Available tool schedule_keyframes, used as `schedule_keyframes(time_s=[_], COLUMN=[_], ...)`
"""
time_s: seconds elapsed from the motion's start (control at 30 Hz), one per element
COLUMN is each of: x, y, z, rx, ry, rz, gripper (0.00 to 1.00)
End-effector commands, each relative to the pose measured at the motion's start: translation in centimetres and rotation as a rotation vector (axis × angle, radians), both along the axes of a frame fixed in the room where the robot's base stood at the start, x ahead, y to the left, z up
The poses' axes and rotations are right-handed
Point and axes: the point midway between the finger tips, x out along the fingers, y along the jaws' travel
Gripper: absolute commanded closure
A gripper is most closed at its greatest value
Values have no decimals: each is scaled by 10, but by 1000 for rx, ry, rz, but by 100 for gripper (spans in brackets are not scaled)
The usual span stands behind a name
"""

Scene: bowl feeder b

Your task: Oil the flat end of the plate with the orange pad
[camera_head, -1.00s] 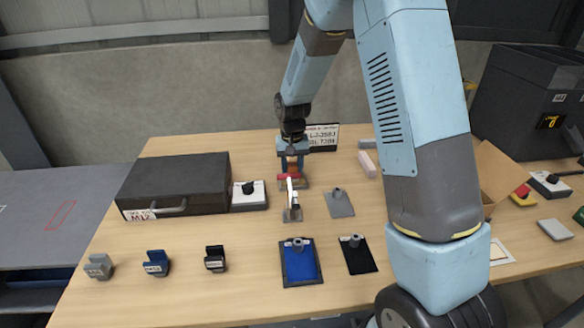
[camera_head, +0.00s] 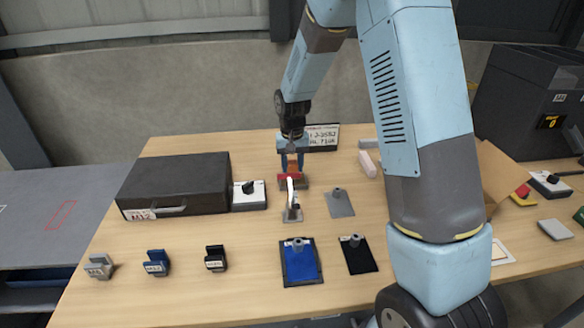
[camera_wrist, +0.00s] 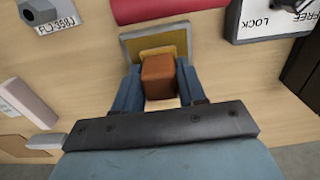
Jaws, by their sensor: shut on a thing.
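My gripper (camera_head: 292,168) points down over the middle of the table. In the wrist view my gripper (camera_wrist: 160,88) is shut on an orange-brown block (camera_wrist: 158,76), likely the orange pad's handle. An ochre piece (camera_wrist: 166,51) shows just beyond the block, over a square with a grey rim (camera_wrist: 125,44). I cannot tell whether the pad touches it. A red bar (camera_wrist: 165,10) lies beyond; its red top (camera_head: 291,179) shows below my fingers in the head view. A small white-levered fixture (camera_head: 292,212) stands in front. I cannot tell which part is the plate's flat end.
A black case (camera_head: 175,180) and a white box with a black knob (camera_head: 249,200) stand left. A grey plate with a post (camera_head: 341,208), a blue plate (camera_head: 299,266) and a black plate (camera_head: 359,262) lie nearer. A pink block (camera_head: 367,164) lies right.

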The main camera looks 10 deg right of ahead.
Motion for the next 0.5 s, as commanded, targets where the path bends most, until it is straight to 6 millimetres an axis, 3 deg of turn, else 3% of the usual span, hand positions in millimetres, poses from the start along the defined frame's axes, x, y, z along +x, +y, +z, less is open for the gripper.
schedule_keyframes(time_s=[0.5], x=[1], y=[0], z=[34], rx=[1], ry=[-3], rz=[0], gripper=[84])
